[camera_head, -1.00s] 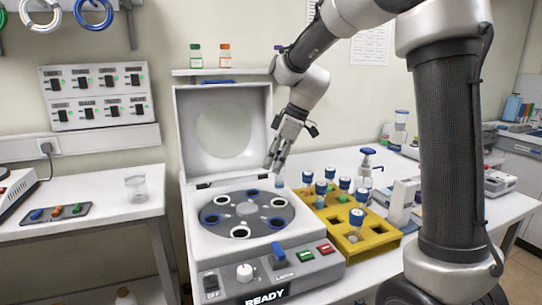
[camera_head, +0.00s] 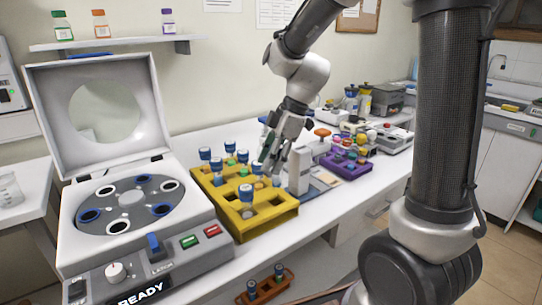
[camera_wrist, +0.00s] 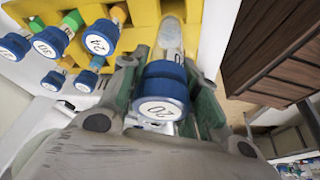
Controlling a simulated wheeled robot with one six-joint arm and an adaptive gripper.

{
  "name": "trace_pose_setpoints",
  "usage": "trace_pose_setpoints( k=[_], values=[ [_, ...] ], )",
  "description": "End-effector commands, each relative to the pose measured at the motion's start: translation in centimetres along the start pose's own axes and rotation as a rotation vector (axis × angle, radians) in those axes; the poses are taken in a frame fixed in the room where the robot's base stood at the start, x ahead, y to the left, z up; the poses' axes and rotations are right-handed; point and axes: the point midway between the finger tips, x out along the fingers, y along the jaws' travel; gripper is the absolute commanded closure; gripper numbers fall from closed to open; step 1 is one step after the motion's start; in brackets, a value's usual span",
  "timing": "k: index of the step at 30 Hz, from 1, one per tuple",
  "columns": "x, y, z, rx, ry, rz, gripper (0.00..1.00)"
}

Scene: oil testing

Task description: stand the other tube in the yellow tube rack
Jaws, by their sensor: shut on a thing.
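My gripper (camera_head: 268,168) is above the right part of the yellow tube rack (camera_head: 282,213). In the wrist view my gripper (camera_wrist: 165,88) is shut on a tube with a blue cap (camera_wrist: 162,92) marked 20. The tube's clear body (camera_wrist: 170,37) points toward the yellow rack (camera_wrist: 207,60); I cannot tell whether its end is inside a hole. In the head view the held tube is hard to make out. Several blue-capped tubes stand in the rack, one at the near side (camera_head: 246,194) and others toward its far left (camera_head: 205,154).
The open centrifuge (camera_head: 65,225) stands left of the rack, with its rotor (camera_head: 150,195) exposed. A white device (camera_head: 299,170) stands close to the right of my gripper. A purple rack (camera_head: 345,168) is farther right. A brown rack (camera_head: 283,288) with tubes sits lower, in front.

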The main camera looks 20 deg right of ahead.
Motion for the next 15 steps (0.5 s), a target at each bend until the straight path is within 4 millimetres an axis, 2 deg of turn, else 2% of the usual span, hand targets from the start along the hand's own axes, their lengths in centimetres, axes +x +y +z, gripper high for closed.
trace_pose_setpoints(
  k=[15],
  values=[
    [2.9,0.0,1.2,0.002,-0.001,-0.002,0.93]
  ],
)
